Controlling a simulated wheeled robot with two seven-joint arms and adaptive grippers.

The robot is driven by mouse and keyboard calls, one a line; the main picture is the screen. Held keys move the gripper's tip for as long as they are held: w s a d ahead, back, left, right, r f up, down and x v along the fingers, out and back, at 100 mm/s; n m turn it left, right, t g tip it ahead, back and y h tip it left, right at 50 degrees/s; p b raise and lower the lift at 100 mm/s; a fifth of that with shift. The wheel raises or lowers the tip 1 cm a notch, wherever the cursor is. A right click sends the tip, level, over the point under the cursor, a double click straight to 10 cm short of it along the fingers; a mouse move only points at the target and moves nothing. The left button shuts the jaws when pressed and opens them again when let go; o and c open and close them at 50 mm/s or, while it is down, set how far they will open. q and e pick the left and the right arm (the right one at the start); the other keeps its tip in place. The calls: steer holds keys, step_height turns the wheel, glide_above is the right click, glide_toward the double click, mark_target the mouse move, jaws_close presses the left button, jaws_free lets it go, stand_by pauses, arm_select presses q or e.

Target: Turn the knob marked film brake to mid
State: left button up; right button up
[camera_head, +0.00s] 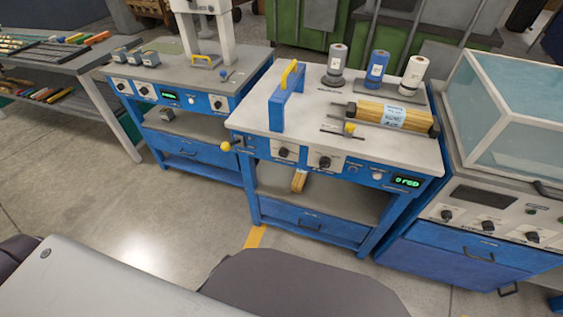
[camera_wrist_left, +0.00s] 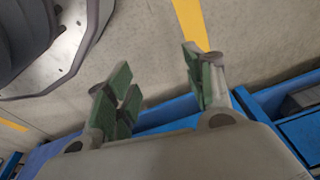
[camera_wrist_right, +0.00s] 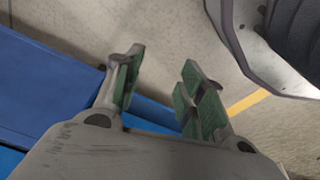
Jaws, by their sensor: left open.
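The middle blue bench's front panel (camera_head: 350,168) carries two dark knobs, a left knob (camera_head: 285,153) and a right knob (camera_head: 324,162). Their labels are too small to read, so I cannot tell which one is marked film brake, nor where its pointer stands. My left gripper (camera_wrist_left: 160,85) is open and empty, with floor and blue bench parts beyond it in the left wrist view. My right gripper (camera_wrist_right: 160,75) is open and empty above floor beside a blue surface in the right wrist view. Neither gripper shows in the head view.
A green display (camera_head: 407,181) is lit. Other machines stand left and right. Floor in front is clear.

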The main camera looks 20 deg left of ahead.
steer(key=w+a+r+b, duration=0.1)
steer(key=a+r+b, duration=0.1)
steer(key=r+b, duration=0.5)
steer(key=w+a+r+b, duration=0.1)
steer(key=w+r+b, duration=0.1)
steer(key=r, duration=0.9)
arm_select(q)
steer(key=w+d+r+t, duration=0.2)
steer(key=w+r+t, duration=0.3)
steer(key=r, duration=0.7)
steer(key=w+d+r+n+t, duration=0.1)
steer(key=w+r+t, duration=0.4)
steer(key=r, duration=0.8)
steer(key=w+d+r+t, duration=0.2)
steer(key=w+r+t, duration=0.3)
steer(key=r, duration=0.8)
steer(key=w, duration=0.3)
steer(key=shift+w+d+r+n+t+h+b, duration=0.25)
steer(key=shift+d+n+t+h+b, duration=0.05)
steer(key=shift+n+b, duration=0.1)
arm_select(e)
steer(key=s+a+f+y, duration=0.1)
steer(key=s+a+f, duration=0.1)
steer(key=f, duration=0.4)
steer(key=shift+a+f, duration=0.2)
steer(key=shift+a, duration=0.55)
arm_select(q)
steer(key=shift+w, duration=0.2)
